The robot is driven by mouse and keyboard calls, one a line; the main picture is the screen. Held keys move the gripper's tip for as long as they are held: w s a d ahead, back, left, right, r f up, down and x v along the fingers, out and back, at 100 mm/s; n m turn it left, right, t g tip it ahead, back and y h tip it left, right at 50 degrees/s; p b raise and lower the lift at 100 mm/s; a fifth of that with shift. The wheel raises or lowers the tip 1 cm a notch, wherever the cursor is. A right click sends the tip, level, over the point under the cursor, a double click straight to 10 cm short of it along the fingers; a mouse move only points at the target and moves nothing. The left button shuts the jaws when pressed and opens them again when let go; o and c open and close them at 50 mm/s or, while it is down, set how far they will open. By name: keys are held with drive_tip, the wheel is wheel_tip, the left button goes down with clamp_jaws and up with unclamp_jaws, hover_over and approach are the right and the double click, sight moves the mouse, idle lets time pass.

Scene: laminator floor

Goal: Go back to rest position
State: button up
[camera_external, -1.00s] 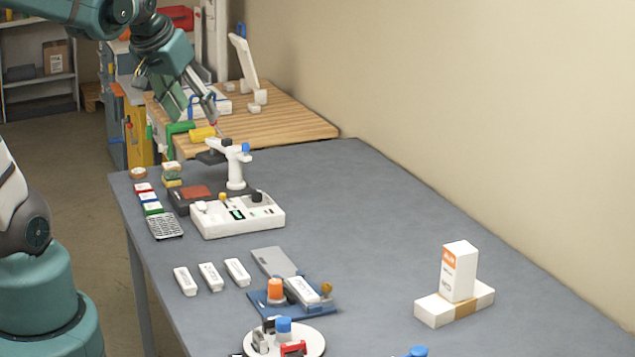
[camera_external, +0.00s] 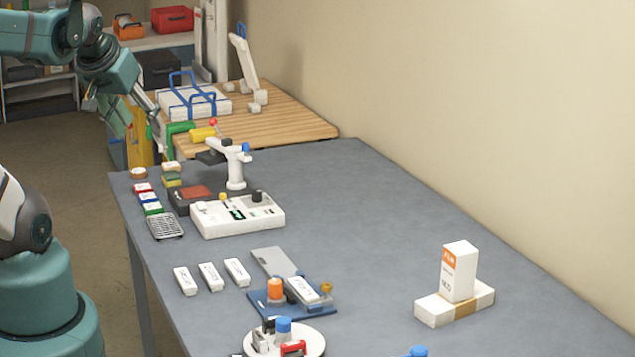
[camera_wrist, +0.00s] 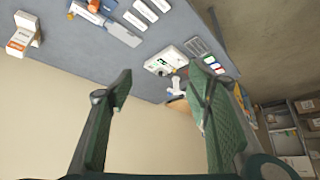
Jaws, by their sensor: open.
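My gripper (camera_wrist: 160,90) is open in the wrist view, its two green fingers wide apart with nothing between them. In the external view my gripper (camera_external: 146,128) hangs at the upper left, over the far left side of the wooden board; its fingertips are partly hard to make out there. My arm is bent and raised at the upper left, clear of the grey table (camera_external: 370,220).
A white device with an upright post (camera_external: 236,170) stands near the table's far end. The wooden board (camera_external: 285,128) behind holds a white bundle with blue straps (camera_external: 192,103). White boxes (camera_external: 458,272) stand at right. The table's middle right is clear.

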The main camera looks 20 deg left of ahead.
wheel_tip(320, 180, down, 11)
drive_tip(key=b, duration=1.1)
drive_tip(key=shift+f, duration=0.2)
idle(0.8)
